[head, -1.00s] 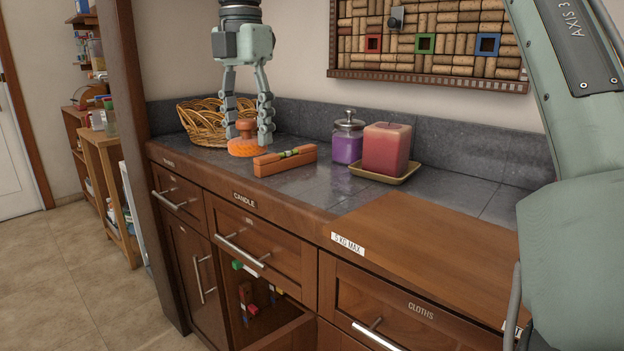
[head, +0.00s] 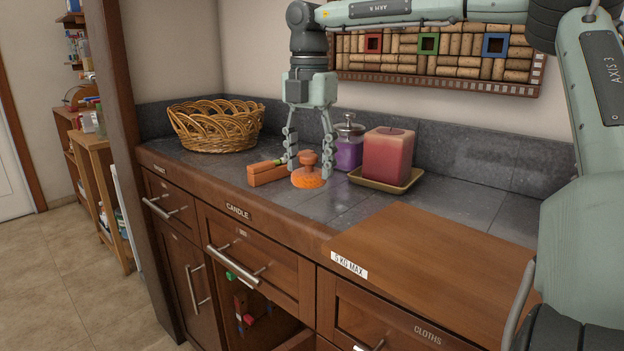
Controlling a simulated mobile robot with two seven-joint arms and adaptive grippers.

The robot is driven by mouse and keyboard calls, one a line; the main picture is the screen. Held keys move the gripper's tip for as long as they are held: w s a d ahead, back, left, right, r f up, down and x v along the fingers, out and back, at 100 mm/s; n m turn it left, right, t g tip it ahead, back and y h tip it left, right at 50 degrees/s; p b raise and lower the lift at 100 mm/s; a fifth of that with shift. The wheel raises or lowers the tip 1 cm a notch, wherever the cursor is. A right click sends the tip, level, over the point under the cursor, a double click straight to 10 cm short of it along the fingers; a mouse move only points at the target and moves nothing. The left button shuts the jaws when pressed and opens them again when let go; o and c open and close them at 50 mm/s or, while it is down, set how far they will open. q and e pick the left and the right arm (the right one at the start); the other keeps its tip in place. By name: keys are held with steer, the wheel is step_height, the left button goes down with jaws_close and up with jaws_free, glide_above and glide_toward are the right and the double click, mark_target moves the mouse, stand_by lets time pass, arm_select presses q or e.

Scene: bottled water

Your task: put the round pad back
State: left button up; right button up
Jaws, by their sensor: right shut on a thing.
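The round pad (head: 309,181) is orange with a brown knob on top. It is at the middle of the grey counter in the head view, just right of an orange-brown block. My right gripper (head: 309,163) points straight down over it, with a finger on each side of the knob, and is shut on the pad. The pad is at or slightly above the counter; I cannot tell whether it touches. My left gripper is not in view.
The orange-brown block (head: 267,173) lies close left of the pad. A wicker basket (head: 215,128) stands at the back left. A purple jar (head: 348,154) and a red candle (head: 388,155) on a tan tray (head: 412,180) stand behind right. A wooden board (head: 430,250) covers the front right.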

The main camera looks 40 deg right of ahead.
mark_target(312, 171)
steer(key=shift+s+d+f, duration=0.1)
steer(key=shift+d+f, duration=0.05)
steer(key=shift+d, duration=0.05)
steer(key=shift+f, duration=0.3)
step_height(312, 171, down, 3)
steer(key=shift+f, duration=0.2)
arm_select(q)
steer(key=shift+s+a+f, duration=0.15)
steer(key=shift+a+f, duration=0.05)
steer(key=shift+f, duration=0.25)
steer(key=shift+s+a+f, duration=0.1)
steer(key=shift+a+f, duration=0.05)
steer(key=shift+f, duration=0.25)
